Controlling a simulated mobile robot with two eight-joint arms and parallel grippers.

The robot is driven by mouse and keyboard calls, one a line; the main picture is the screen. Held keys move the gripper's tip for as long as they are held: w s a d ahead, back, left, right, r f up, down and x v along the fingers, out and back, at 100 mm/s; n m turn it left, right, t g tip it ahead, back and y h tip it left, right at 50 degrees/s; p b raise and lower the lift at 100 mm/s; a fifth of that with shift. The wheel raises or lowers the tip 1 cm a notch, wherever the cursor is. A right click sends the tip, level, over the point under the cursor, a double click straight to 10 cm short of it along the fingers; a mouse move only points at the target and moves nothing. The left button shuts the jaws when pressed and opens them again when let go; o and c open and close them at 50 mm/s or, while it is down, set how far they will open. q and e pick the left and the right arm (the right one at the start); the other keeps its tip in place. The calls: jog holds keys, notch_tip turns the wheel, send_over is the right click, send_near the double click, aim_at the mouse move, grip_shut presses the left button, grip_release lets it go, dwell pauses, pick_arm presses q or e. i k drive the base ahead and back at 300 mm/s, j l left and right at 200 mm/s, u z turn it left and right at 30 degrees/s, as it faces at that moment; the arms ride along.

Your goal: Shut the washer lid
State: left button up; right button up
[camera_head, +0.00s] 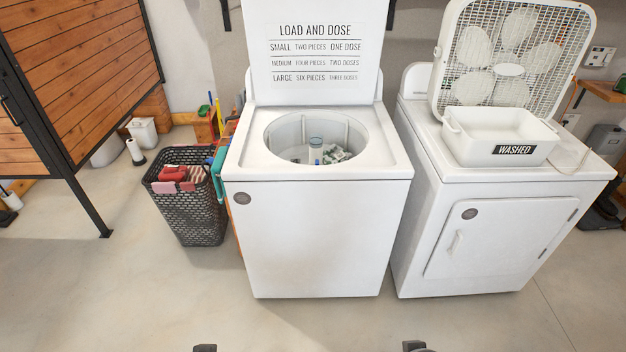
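The white washer (318,236) stands in the middle of the camera_head view. Its lid (315,92) is open and stands upright at the back, with the "LOAD AND DOSE" text facing me. The round tub opening shows, with a small clear container and some pale, patterned items inside. At the bottom edge, a small dark part of my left gripper (205,348) and one of my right gripper (416,346) show. Both are in front of the washer and well apart from the lid. Their fingers are cut off by the frame.
A white dryer (490,235) stands to the right, bearing a white "WASHED" tub (470,150) and a box fan (512,60). A dark laundry basket (195,218) with clothes sits left of the washer. A wooden panel (75,70) stands farther left. The floor in front is clear.

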aim_at(301, 52)
jog(key=i+j, duration=0.35)
jog(key=j, duration=0.2)
jog(key=i+j, duration=0.35)
jog(key=j, duration=0.2)
jog(key=i+j+u, duration=0.1)
jog(key=i+j, duration=0.25)
jog(key=j, duration=0.2)
